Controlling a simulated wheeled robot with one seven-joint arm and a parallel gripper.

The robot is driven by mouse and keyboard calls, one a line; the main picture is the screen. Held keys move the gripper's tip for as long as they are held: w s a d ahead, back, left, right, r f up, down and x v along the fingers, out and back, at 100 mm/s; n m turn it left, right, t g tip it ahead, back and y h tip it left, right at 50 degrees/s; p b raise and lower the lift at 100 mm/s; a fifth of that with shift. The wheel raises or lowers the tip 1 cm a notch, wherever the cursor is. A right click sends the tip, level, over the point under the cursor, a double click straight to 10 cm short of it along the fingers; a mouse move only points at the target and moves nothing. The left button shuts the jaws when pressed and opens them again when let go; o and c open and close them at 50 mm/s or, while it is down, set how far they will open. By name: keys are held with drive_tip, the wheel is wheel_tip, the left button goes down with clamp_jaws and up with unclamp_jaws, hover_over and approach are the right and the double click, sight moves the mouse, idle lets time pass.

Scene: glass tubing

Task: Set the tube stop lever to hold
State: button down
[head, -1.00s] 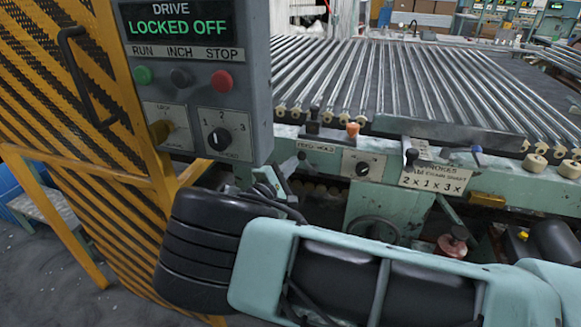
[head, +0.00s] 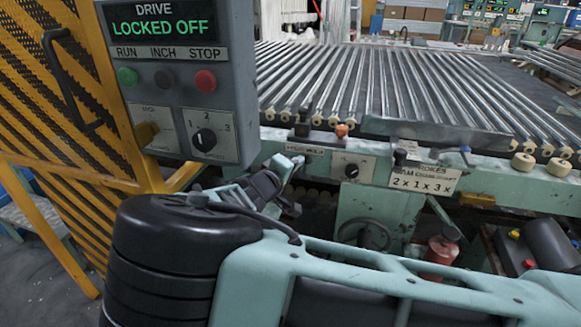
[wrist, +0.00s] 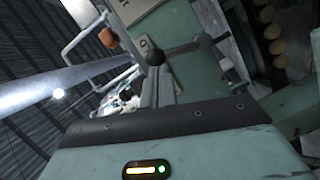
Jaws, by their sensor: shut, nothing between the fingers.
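The tube stop lever is a short rod with a black ball knob (wrist: 155,57), seen in the wrist view just beyond my fingertips. Its rod runs right from the knob to a dark pivot. In the head view it is small and partly hidden by my gripper (head: 290,168), below the FEED HOLD label (head: 305,150) on the green rail. My gripper (wrist: 157,78) is shut and empty, its tips close to the knob; I cannot tell whether they touch it. The lever's exact setting against the label is not readable.
The grey control box (head: 180,85) reads LOCKED OFF and stands left of my gripper. An orange knob (head: 342,130), a rotary switch plate (head: 352,165) and a black-knobbed lever (head: 400,156) sit along the rail. Glass tubes (head: 370,85) lie behind. A yellow mesh guard (head: 60,110) is at left.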

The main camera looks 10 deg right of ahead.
drive_tip(key=shift+s+d+m+y+b, duration=0.35)
drive_tip(key=shift+d+m+b, duration=0.35)
drive_tip(key=shift+m, duration=0.3)
drive_tip(key=p+v, duration=0.4)
drive_tip(key=v, duration=1.3)
drive_tip(key=shift+s+a+r, duration=0.1)
drive_tip(key=shift+s+a, duration=0.05)
drive_tip(key=s+d+f+g+y+p, duration=0.1)
drive_tip(key=s+d+f+g+y, duration=0.3)
drive_tip(key=s+d+g, duration=0.55)
drive_tip(key=s+a+r+n+g+y+p, duration=0.1)
drive_tip(key=s+r+n+y, duration=0.3)
drive_tip(key=s+r+y, duration=0.4)
drive_tip(key=s+r+g+p, duration=0.1)
drive_tip(key=s+r, duration=0.6)
drive_tip(key=s, duration=0.1)
drive_tip(key=shift+s+a+n, duration=0.25)
drive_tip(key=shift+s+n, duration=0.1)
drive_tip(key=shift+n, duration=0.05)
